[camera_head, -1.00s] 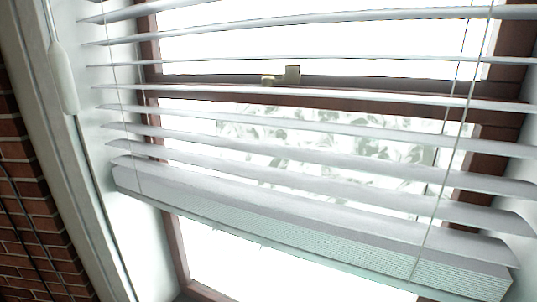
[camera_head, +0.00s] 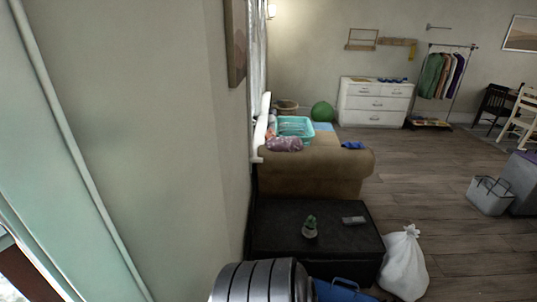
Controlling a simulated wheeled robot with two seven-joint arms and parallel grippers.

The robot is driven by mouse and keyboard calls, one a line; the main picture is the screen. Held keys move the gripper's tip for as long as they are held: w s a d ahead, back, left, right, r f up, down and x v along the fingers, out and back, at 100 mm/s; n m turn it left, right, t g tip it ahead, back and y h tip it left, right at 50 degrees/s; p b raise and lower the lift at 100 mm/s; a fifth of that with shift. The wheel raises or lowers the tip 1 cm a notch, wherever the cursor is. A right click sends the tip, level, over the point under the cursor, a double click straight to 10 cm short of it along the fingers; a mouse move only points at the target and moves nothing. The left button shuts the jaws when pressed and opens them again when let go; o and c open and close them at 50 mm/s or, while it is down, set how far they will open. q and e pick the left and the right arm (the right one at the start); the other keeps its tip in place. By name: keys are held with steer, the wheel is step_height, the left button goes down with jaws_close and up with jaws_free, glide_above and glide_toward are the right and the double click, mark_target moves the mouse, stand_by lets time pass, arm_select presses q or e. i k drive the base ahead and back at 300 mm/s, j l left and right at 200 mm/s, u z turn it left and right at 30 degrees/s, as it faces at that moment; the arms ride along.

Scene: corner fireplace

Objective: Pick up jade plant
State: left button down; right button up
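A small green plant in a little pot (camera_head: 310,227), which looks like the jade plant, stands on a low black table (camera_head: 275,213) in the lower middle of the head view. It stands upright, near the middle of the table top. A small grey object (camera_head: 354,220) lies to its right on the same table. Neither of my grippers shows in the view.
A ribbed dark metal drum (camera_head: 262,283) and a blue object (camera_head: 343,291) stand in front of the table. A white bag (camera_head: 404,262) sits at its right. A brown sofa (camera_head: 318,165) is behind it. A wall fills the left; wooden floor (camera_head: 440,190) is open at right.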

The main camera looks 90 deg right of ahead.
mark_target(310, 230)
steer(key=k+z, duration=0.1)
steer(key=z, duration=0.3)
steer(key=k+z, duration=0.1)
steer(key=z, duration=0.35)
steer(key=k+l+z, duration=0.1)
steer(key=z, duration=0.3)
steer(key=l+z, duration=0.15)
steer(key=z, duration=0.25)
steer(key=k+l+z, duration=0.1)
steer(key=z, duration=1.35)
steer(key=i+j+z, duration=0.2)
steer(key=z, duration=0.2)
steer(key=i+j+z, duration=0.15)
steer(key=z, duration=0.3)
steer(key=i+j+z, duration=0.1)
steer(key=j+z, duration=0.7)
steer(key=i+l, duration=0.05)
